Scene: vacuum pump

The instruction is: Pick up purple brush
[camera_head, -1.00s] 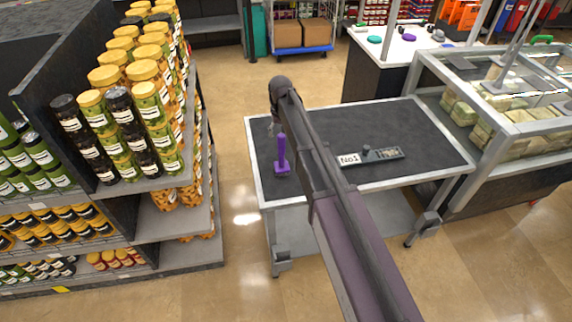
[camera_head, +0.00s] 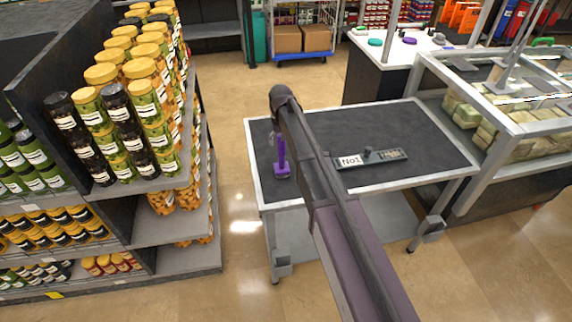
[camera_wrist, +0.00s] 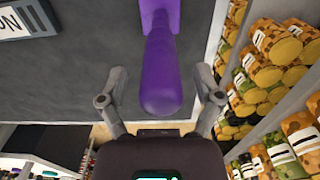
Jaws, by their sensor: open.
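My gripper (camera_wrist: 159,84) is open, with one finger on each side of the handle and a visible gap on both sides. In the head view my gripper is small and partly hidden by the arm, close to the handle's top.
A grey tool holder with a "No1" label (camera_head: 350,160) lies on the table to the right of the brush. A shelf of jars (camera_head: 130,120) stands left, across a narrow aisle. A glass-sided display case (camera_head: 500,110) stands right. The tabletop around the brush is clear.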

